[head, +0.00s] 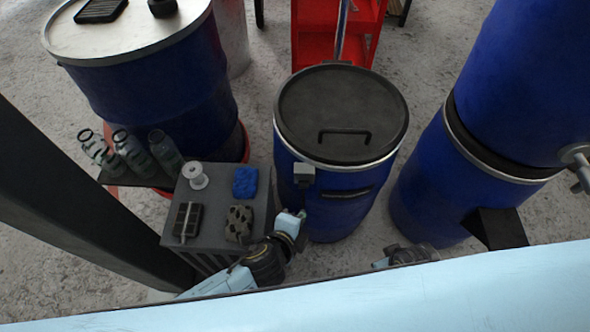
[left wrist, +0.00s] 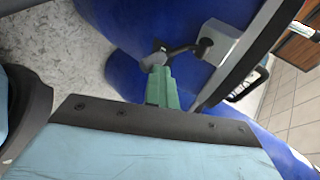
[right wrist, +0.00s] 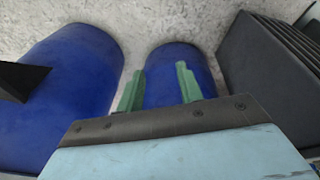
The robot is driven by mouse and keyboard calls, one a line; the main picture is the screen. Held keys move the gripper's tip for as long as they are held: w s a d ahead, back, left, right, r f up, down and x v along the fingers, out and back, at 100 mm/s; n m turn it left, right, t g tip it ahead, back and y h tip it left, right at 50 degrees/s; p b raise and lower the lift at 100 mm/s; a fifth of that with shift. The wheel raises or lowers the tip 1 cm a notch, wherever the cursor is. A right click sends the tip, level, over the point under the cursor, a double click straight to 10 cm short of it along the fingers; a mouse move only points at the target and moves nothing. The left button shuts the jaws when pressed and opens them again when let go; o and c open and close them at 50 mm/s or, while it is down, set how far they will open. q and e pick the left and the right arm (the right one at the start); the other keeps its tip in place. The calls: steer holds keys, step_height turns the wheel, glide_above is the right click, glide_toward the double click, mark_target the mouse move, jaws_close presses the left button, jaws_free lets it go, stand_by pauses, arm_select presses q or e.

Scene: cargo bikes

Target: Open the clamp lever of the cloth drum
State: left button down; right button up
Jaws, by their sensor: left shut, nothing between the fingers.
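The cloth drum (head: 330,205) is a blue drum with a dark lid (head: 343,105) in the middle of the head view. Its clamp is a grey block (head: 304,172) on the rim's near left side. In the left wrist view, the dark clamp lever (left wrist: 180,48) reaches from the grey block (left wrist: 222,42) toward the fingertips. My left gripper (head: 303,213) is shut and empty beside the drum, just below the clamp. Its green fingers (left wrist: 158,82) end at the lever's tip; I cannot tell whether they touch. My right gripper (right wrist: 158,90) is open and empty, low at the right.
A grey stand (head: 215,255) with a spool (head: 195,176), a blue cloth (head: 245,182) and dark blocks stands left of the drum. Several bottles (head: 135,152) sit on a shelf behind it. Blue drums (head: 420,190) crowd the right. A red cart (head: 318,30) stands behind.

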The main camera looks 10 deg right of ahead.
arm_select(q)
steer(key=shift+a+f, duration=0.15)
steer(key=shift+f, duration=0.1)
arm_select(e)
steer(key=shift+r, duration=0.1)
arm_select(q)
steer(key=shift+r, duration=0.1)
arm_select(e)
steer(key=shift+w, duration=0.1)
